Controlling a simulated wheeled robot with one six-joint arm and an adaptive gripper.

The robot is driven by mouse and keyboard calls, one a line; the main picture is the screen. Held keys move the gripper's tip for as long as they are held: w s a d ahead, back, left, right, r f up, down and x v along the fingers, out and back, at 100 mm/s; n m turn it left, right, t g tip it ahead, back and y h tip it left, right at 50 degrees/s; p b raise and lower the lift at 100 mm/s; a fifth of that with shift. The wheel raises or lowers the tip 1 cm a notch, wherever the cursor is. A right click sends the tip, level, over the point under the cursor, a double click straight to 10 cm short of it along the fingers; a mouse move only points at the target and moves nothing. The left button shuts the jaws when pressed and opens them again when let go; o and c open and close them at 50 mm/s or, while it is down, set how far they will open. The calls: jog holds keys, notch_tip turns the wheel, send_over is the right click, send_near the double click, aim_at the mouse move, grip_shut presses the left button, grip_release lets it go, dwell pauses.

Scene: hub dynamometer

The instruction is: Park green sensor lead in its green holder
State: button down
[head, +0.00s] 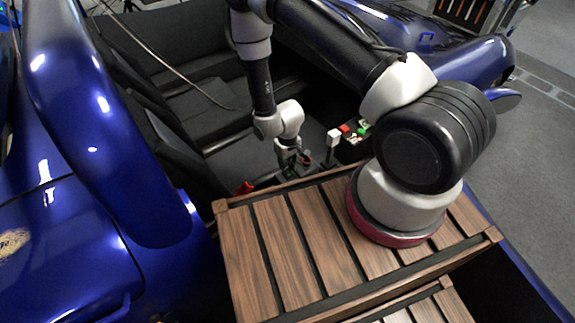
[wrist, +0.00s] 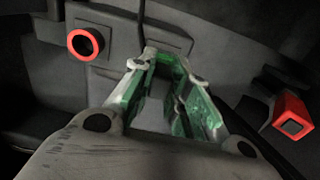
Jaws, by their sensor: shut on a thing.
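My gripper (head: 287,162) is low inside the blue car's cabin, beside the centre console. In the wrist view my gripper (wrist: 165,72) is shut on a green piece, the green sensor lead (wrist: 168,63), which shows between the fingertips. Green also shows along the inner faces of both fingers. In the head view a small patch of green shows below the fingers, and I cannot tell lead from holder there. I cannot make out the green holder clearly in either view.
A red ring-shaped piece (wrist: 85,44) and a red block with a square opening (wrist: 291,114) flank my gripper. A white-topped lever (head: 334,138) stands to the right. A slatted wooden platform (head: 290,240) lies in front; dark seats (head: 195,105) are behind.

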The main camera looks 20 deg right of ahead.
jog(key=shift+r, duration=0.65)
jog(key=shift+r, duration=2.1)
dwell(0.4)
